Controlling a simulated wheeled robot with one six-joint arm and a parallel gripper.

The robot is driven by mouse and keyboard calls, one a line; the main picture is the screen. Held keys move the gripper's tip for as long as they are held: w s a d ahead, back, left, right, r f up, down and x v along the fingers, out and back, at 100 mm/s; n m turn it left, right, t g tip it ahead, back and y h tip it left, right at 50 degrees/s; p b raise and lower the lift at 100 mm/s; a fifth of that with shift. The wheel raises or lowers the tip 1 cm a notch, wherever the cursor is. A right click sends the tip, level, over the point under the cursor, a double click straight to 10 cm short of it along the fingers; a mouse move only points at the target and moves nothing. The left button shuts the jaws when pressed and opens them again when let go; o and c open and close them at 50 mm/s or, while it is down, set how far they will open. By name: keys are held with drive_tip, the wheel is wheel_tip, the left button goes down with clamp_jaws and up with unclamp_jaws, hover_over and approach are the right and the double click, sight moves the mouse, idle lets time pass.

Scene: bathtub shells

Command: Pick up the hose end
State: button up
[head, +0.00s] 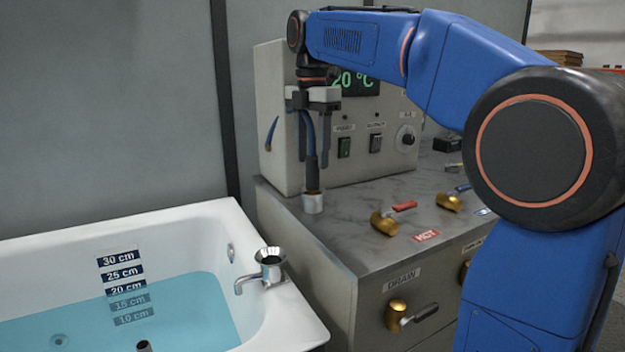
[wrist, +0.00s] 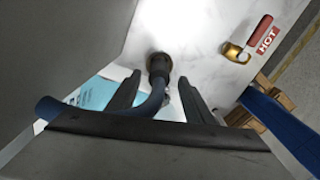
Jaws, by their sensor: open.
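The hose end shows in the head view as a black sleeve (head: 312,175) on a blue hose (head: 311,130). It points down at a short silver cylinder (head: 313,203) near the counter's left edge; whether that is a fitting or a holder I cannot tell. My gripper (head: 313,158) points down above it, jaws open, with the hose between or just beside the fingers. In the wrist view the dark round hose end (wrist: 159,66) lies just beyond and between the fingertips of my gripper (wrist: 158,79). The blue hose (wrist: 150,104) bends off left there.
A control box (head: 275,150) with a temperature display stands behind my gripper. The grey counter (head: 345,225) carries brass valves with red (head: 385,221) and blue (head: 450,201) handles. A white bathtub (head: 285,300) of water with a chrome spout (head: 262,274) stands left.

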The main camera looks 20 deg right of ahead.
sight(312, 175)
drive_tip(key=shift+w+f, duration=0.1)
drive_tip(key=shift+f, duration=2.85)
clamp_jaws()
